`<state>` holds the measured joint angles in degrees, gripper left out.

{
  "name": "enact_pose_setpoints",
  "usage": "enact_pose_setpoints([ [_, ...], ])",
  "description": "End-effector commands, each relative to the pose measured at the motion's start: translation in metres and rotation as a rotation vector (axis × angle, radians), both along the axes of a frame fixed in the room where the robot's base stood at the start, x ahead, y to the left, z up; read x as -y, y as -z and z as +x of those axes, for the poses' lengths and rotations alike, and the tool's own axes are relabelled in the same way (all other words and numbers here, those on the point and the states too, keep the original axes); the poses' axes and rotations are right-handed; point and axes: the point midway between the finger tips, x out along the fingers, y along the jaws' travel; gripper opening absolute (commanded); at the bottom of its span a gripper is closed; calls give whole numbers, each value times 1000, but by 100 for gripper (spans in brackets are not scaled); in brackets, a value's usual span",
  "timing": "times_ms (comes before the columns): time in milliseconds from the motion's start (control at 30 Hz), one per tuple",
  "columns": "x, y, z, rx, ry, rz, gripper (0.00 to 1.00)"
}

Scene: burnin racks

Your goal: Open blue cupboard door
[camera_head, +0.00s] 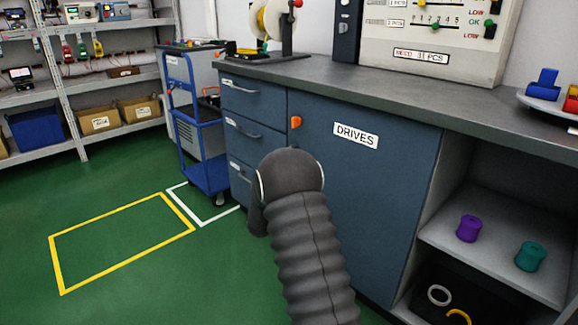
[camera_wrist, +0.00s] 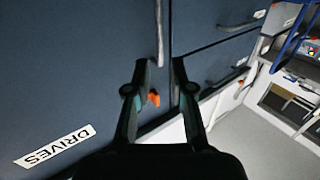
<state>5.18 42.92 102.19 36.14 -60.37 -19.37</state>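The blue cupboard door (camera_head: 375,190) is shut and carries a "DRIVES" label (camera_head: 355,135). An orange latch piece (camera_head: 296,122) sits near its upper left edge; it also shows in the wrist view (camera_wrist: 154,98), between my fingers in the picture. A grey vertical bar handle (camera_wrist: 159,32) is on the door by its edge. My gripper (camera_wrist: 160,64) is open and empty, with the fingertips on either side of the handle's near end in the picture. I cannot tell whether they touch it. In the head view my arm hides the gripper and the handle.
Blue drawers (camera_head: 253,100) with bar handles adjoin the door on the left. Open shelves (camera_head: 495,250) with purple and teal spools are on the right. A grey worktop (camera_head: 370,85) overhangs the door. A blue trolley (camera_head: 205,135) stands left; green floor lies clear before it.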

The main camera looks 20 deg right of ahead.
Motion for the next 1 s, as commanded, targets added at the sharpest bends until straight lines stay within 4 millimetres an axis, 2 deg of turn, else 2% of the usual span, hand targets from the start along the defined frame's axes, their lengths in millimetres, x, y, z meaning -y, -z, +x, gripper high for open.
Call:
enact_pose_setpoints([
  [167, 10, 1, 10, 4, 8, -4, 22],
  [700, 64, 1, 84, 3, 6, -4, 22],
  [1000, 81, 1, 107, 3, 6, -3, 22],
])
